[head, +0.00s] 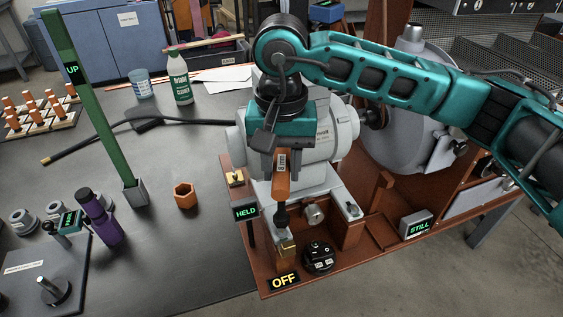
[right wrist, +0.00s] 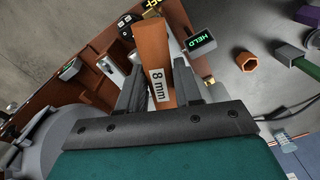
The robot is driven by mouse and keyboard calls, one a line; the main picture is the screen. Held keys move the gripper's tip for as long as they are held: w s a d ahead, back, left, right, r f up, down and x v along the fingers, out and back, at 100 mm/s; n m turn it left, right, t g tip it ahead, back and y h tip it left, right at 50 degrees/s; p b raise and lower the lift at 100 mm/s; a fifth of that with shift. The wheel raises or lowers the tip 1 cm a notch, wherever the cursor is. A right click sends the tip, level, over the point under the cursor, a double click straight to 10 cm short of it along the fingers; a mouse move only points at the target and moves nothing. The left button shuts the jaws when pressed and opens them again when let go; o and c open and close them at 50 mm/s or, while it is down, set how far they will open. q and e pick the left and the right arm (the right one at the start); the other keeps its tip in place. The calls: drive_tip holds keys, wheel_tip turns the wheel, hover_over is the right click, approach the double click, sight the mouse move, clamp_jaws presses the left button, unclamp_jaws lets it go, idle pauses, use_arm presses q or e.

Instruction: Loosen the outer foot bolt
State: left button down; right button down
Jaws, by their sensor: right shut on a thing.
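My right gripper (head: 281,152) is shut on an orange-brown tool handle (head: 281,178), in front of the grey machine (head: 318,130). In the right wrist view the handle (right wrist: 153,62) sits between the two dark fingers and bears the label "8 mm". In the head view the tool points down, and its dark lower end (head: 281,214) is at the machine's near foot, just above a brass-coloured piece (head: 288,247). The foot bolt there is hidden by the tool, and I cannot tell whether they touch. My left gripper is not in view.
A sign reading "HELD" (head: 245,212) stands just left of the tool. A black control knob (head: 319,257) and an "OFF" sign (head: 284,282) are at the base's front edge. A "STILL" sign (head: 417,224) is to the right. An orange hex ring (head: 185,196) lies on the dark table.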

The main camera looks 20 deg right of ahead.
drive_tip(key=m, duration=1.9)
drive_tip(key=shift+m, duration=0.4)
drive_tip(key=shift+f+b, duration=1.65)
